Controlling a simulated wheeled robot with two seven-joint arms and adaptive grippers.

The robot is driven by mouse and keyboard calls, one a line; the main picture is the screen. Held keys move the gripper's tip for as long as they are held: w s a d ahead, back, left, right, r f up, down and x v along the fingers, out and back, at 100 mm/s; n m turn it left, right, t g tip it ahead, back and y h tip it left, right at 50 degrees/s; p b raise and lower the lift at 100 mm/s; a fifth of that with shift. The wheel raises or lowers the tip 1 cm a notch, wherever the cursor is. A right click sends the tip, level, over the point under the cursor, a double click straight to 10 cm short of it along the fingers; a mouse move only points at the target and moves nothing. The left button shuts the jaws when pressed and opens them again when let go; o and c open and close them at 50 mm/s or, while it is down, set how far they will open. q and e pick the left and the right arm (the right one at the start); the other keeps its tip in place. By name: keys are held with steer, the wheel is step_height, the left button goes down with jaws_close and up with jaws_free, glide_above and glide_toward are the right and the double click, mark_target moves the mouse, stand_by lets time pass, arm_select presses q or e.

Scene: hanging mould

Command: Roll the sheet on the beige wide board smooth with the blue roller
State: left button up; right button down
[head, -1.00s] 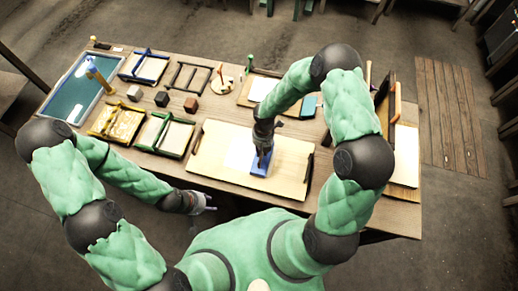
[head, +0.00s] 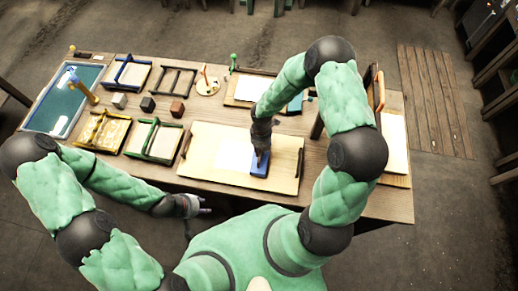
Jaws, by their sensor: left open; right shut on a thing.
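The beige wide board (head: 215,173) lies flat near the front edge of the table. A pale, whitish sheet (head: 234,152) lies on its middle. The blue roller (head: 260,169) is on the board at the sheet's right side. My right gripper (head: 261,154) is shut on the roller's handle from above, and it partly hides the roller and the sheet's edge. My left gripper (head: 202,205) is open and empty, in front of the table's front edge and clear of the board.
Framed moulds in green (head: 170,141), yellow (head: 101,131) and blue (head: 127,73) stand to the left. Small cubes (head: 148,104) lie behind the board. A teal-filled vat (head: 60,100) is at the far left. Another board with a pale sheet (head: 253,89) lies behind.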

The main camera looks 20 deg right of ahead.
steer(key=shift+r, duration=0.1)
steer(key=shift+r+p, duration=0.65)
steer(key=shift+p, duration=0.1)
step_height(320, 180, up, 6)
steer(key=p, duration=0.5)
steer(key=shift+f, duration=0.2)
steer(key=shift+f, duration=0.15)
